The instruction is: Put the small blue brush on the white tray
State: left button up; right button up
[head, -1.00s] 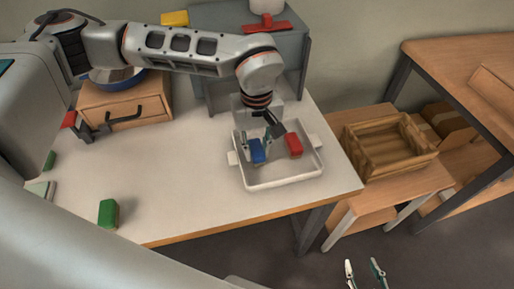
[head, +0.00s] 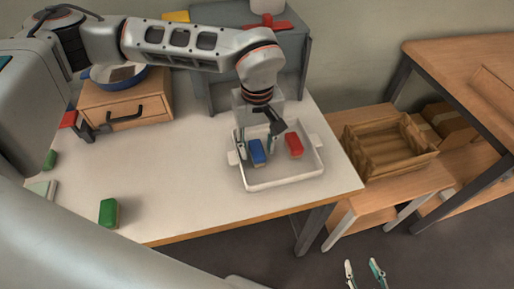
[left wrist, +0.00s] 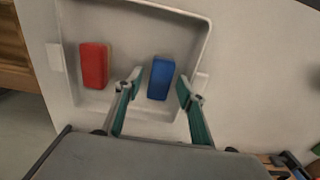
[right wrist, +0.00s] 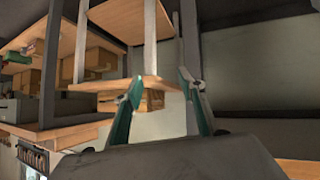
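The small blue brush (head: 257,152) lies in the left part of the white tray (head: 285,184), apart from a red brush (head: 294,145) in the same tray. Both brushes also show in the left wrist view, the blue one (left wrist: 160,78) and the red one (left wrist: 94,66). My left gripper (head: 256,146) is over the tray with its fingers open on either side of the blue brush. Gaps show between the fingers and the brush in the left wrist view. My right gripper (head: 365,268) is open and empty, low in front of the table.
A green brush (head: 109,213) lies near the table's front left edge. A wooden drawer box (head: 125,104) with a blue bowl (head: 118,77) stands at the back left. A grey shelf (head: 296,68) stands behind the tray. A wooden crate (head: 388,148) sits on a lower bench to the right.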

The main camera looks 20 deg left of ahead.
aim_at(257, 149)
pick_arm(q)
notch_tip(257, 149, up, 11)
jog(key=p, duration=0.1)
dwell(0.6)
